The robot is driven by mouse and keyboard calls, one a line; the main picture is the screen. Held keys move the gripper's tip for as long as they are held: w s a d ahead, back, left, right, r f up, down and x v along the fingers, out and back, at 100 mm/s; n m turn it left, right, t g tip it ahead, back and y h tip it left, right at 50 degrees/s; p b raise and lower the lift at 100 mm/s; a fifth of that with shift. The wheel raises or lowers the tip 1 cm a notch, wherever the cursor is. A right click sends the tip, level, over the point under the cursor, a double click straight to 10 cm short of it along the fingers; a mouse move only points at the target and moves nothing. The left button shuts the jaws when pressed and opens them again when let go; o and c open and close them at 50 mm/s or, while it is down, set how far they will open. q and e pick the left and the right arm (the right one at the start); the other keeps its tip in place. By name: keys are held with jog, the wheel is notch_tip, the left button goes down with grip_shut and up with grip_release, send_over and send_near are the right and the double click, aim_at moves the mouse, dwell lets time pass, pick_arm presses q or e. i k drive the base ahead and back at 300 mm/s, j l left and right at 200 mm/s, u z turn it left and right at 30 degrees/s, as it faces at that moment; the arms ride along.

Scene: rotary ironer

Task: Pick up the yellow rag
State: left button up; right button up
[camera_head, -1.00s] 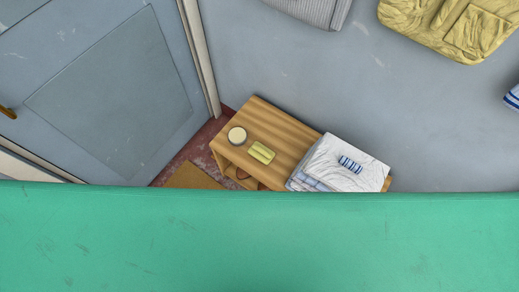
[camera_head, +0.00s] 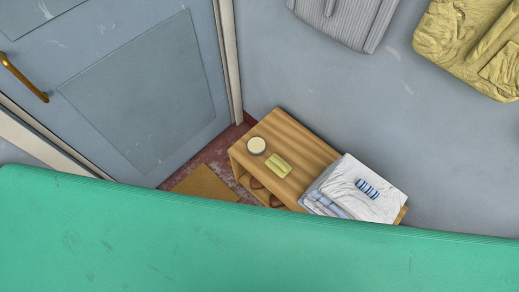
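The yellow rag (camera_head: 278,166) looks like a small, folded, yellow-green bundle with a paler band across it. It lies on top of the wooden bench (camera_head: 300,140), beside a round pale-topped tin or candle (camera_head: 256,146). Neither of my grippers shows in the head view, so I cannot see how they stand to the rag.
A green surface (camera_head: 230,240) spans the foreground and hides the floor before the bench. Folded white cloths (camera_head: 345,190) with a blue-striped roll (camera_head: 367,189) lie on the bench's right end. A door (camera_head: 125,80) with a brass handle (camera_head: 24,77) stands left. A brown mat (camera_head: 205,184) lies below.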

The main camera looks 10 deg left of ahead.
aim_at(279, 167)
jog(key=k+l+u, duration=0.35)
jog(key=k, duration=0.15)
jog(key=k+l+u, duration=0.1)
jog(key=k+u, duration=0.25)
jog(key=k, duration=0.1)
